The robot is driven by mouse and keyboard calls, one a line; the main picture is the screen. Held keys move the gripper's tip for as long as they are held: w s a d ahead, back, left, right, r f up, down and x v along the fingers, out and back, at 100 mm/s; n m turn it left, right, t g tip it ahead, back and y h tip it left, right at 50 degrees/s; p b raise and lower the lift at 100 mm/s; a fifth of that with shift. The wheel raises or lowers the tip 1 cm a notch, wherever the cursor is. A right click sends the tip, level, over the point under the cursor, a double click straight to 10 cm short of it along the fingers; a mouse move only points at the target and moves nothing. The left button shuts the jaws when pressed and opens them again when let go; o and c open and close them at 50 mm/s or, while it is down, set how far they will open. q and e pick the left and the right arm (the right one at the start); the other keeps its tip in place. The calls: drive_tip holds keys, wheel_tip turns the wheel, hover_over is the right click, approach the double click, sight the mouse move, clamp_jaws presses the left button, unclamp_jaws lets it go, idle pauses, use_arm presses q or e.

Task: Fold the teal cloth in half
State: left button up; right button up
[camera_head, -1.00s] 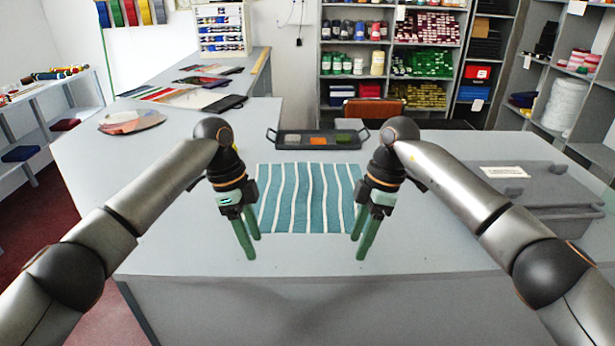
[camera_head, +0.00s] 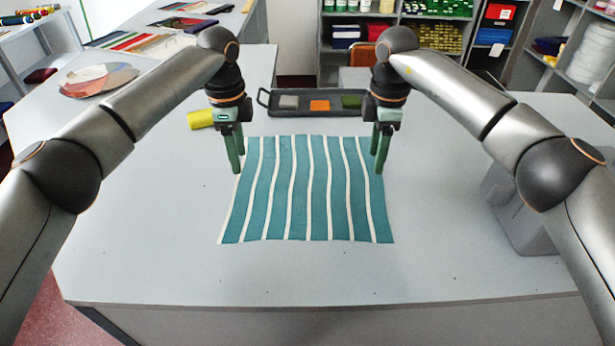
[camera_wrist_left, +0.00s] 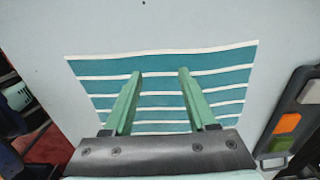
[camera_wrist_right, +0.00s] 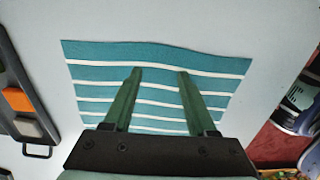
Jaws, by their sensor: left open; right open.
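The teal cloth (camera_head: 318,190) with white stripes lies flat and spread out on the grey counter. It also fills the middle of the left wrist view (camera_wrist_left: 160,88) and the right wrist view (camera_wrist_right: 155,80). My left gripper (camera_head: 237,168) is open and empty by the cloth's far left corner. My right gripper (camera_head: 379,168) is open and empty by its far right corner. In the left wrist view the green fingers (camera_wrist_left: 160,72) stand apart over the cloth. In the right wrist view the fingers (camera_wrist_right: 158,72) are apart over it too.
A dark tray (camera_head: 325,112) with grey, orange and green swatches lies behind the cloth. A yellow cylinder (camera_head: 200,119) lies left of my left gripper. A round colour palette (camera_head: 98,80) is further left. A grey box (camera_head: 520,215) stands at right. The counter (camera_head: 330,275) in front is clear.

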sight(243, 181)
use_arm(q)
drive_tip(key=shift+f, duration=2.5)
use_arm(e)
drive_tip(key=shift+f, duration=2.5)
use_arm(q)
drive_tip(key=shift+f, duration=0.2)
use_arm(e)
drive_tip(key=shift+f, duration=0.2)
use_arm(q)
drive_tip(key=shift+r, duration=0.1)
drive_tip(key=shift+c, duration=0.2)
use_arm(e)
drive_tip(key=shift+r, duration=0.1)
drive_tip(key=shift+c, duration=0.2)
use_arm(q)
clamp_jaws()
use_arm(e)
clamp_jaws()
use_arm(q)
drive_tip(key=shift+r, duration=0.1)
use_arm(e)
drive_tip(key=shift+r, duration=0.15)
